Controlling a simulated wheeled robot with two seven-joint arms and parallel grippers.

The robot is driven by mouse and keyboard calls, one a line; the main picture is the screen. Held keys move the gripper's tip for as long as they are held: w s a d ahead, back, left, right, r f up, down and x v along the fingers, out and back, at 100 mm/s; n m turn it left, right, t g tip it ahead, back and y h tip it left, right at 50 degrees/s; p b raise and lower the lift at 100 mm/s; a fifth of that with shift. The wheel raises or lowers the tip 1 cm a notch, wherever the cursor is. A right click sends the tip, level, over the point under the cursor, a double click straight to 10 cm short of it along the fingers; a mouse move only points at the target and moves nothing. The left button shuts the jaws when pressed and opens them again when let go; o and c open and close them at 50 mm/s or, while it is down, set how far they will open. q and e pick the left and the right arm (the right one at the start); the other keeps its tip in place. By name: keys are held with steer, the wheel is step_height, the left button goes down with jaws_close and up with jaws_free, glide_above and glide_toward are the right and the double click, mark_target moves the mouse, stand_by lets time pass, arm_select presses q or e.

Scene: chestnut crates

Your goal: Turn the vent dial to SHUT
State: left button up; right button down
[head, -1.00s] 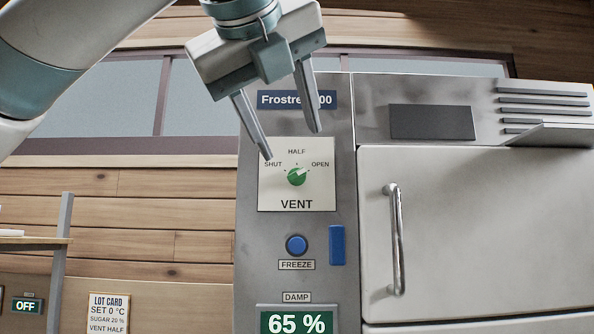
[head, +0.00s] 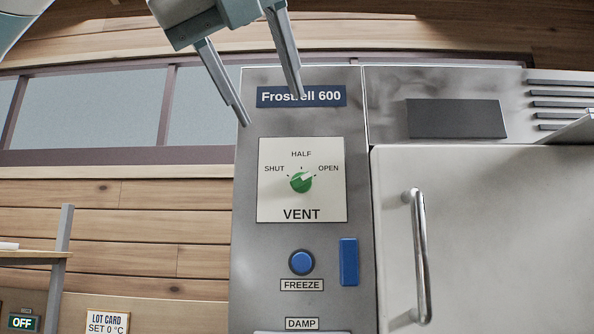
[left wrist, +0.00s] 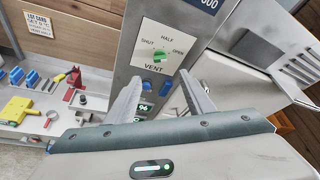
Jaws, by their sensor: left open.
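The vent dial (head: 301,182) is a green round knob with a white pointer mark, on a white VENT plate (head: 270,205) lettered SHUT, HALF and OPEN. Its white mark points up and right, towards OPEN. The dial also shows in the left wrist view (left wrist: 160,56), beyond the fingers. My left gripper (head: 270,110) is open and empty, above and to the left of the dial in the head view, apart from it. One finger overlaps the Frostrell 600 name label in the picture. My right gripper is not in view.
Below the plate are a blue FREEZE button (head: 302,262) and a blue upright block (head: 348,262). A metal door handle (head: 420,255) stands out at the right. In the left wrist view, a shelf (left wrist: 30,130) holds several small tools at the left.

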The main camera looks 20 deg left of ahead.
arm_select(q)
steer(key=w, duration=0.1)
steer(key=p, duration=0.3)
glide_toward(299, 176)
steer(key=w, duration=0.3)
steer(key=x, duration=0.4)
steer(key=shift+w+a+f+p, duration=0.25)
steer(key=shift+w+f+p, duration=0.05)
steer(key=shift+f+p, duration=0.1)
steer(key=shift+w+f, duration=0.2)
steer(key=shift+w, duration=0.3)
steer(key=c, duration=1)
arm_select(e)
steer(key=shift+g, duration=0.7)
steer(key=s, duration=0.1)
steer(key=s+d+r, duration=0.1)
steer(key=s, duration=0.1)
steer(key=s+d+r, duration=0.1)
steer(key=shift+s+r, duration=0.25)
